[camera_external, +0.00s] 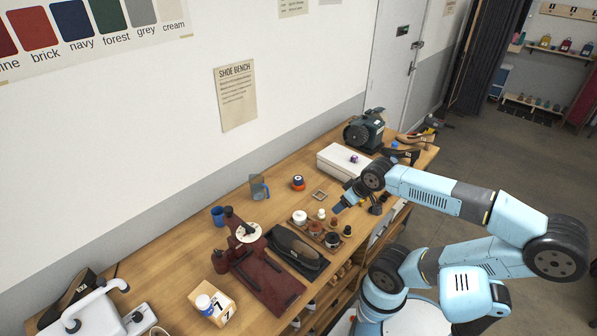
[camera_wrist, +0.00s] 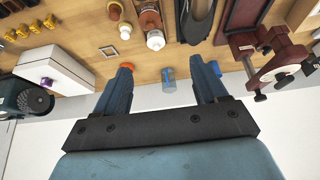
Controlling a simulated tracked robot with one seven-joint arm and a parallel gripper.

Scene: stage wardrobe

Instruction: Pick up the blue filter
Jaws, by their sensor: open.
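Two blue things stand near the wall side of the bench, and I cannot tell for sure which one is the filter. One is a grey-blue upright piece (camera_external: 259,188), which also seems to show between my fingers, farther off, in the wrist view (camera_wrist: 169,78). The other is a darker blue cup-like piece (camera_external: 218,216) to its left; in the wrist view it is partly hidden by the right finger (camera_wrist: 216,68). My gripper (camera_external: 356,205) is open and empty above the bench, right of both. Its fingers also show in the wrist view (camera_wrist: 163,90), touching neither.
An orange-and-dark round piece (camera_external: 298,182) stands by the wall. A white box (camera_external: 340,162) and a grinder (camera_external: 365,130) are farther right. A tray with bottles (camera_external: 316,235), a shoe (camera_external: 296,247) and a dark red press (camera_external: 266,280) occupy the front. A bare strip lies between.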

